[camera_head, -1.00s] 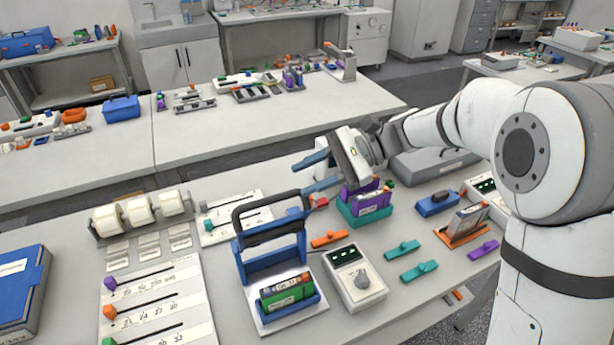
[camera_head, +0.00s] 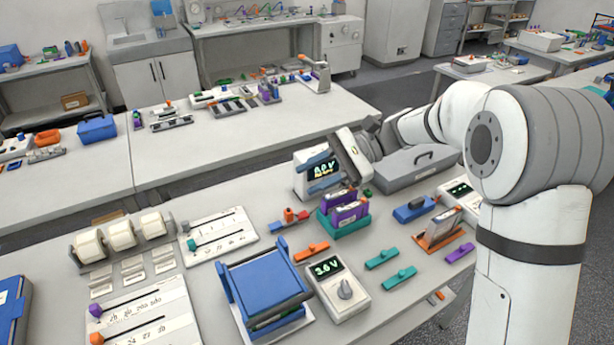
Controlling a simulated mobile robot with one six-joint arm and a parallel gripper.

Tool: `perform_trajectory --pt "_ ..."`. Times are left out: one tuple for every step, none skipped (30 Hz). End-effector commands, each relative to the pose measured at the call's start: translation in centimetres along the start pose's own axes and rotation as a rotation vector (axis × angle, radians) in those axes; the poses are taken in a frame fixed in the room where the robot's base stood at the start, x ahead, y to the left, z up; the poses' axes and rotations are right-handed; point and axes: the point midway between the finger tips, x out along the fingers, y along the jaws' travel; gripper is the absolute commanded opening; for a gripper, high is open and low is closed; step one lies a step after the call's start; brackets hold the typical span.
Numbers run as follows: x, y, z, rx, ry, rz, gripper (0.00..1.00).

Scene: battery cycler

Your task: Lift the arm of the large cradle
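The large blue cradle (camera_head: 268,285) stands on a white base at the front middle of the bench. Its arm is down: a broad blue panel lies over the top and hides most of what is inside. A dark strip shows under its front edge. My gripper (camera_head: 322,172) is in the air beyond and to the right of the cradle, well apart from it. Its two blue fingers are spread, with nothing seen between them but a display box behind.
A meter (camera_head: 338,290) reading about 3.6 V stands just right of the cradle. A teal cradle (camera_head: 343,228) with purple cells is behind it. A slider board (camera_head: 217,236), white rolls (camera_head: 121,233) and a blue binder (camera_head: 12,310) lie left. Orange and teal clips lie right.

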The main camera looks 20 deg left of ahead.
Motion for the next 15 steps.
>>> perform_trajectory --pt "-0.5 -0.2 0.1 0.000 0.000 -0.001 0.36" --pt "-0.7 -0.2 0.1 0.001 0.000 -0.001 0.36" --pt "-1.0 -0.3 0.1 0.001 0.000 -0.001 0.36" --pt "-1.2 -0.3 0.1 0.000 0.000 -0.001 0.36" --pt "-1.4 -0.4 0.1 0.000 0.000 -0.001 0.36" --pt "-1.6 -0.4 0.1 0.000 0.001 -0.001 0.36" --pt "-1.8 -0.5 0.0 0.000 0.001 0.000 0.36" --pt "-2.0 -0.5 0.0 0.000 0.001 0.000 0.36" --pt "-2.1 -0.5 0.0 0.000 0.001 0.000 0.36" --pt "-2.3 -0.5 -0.1 0.000 0.001 0.000 0.36" --pt "-2.3 -0.5 -0.1 0.000 0.001 0.000 0.36" --pt "-2.4 -0.5 -0.1 0.000 0.000 0.000 0.36" --pt "-2.5 -0.5 -0.1 0.000 0.000 0.000 0.36" --pt "-2.5 -0.5 -0.1 0.000 0.000 0.000 0.36" --pt "-2.5 -0.5 -0.2 0.000 0.000 0.000 0.36"
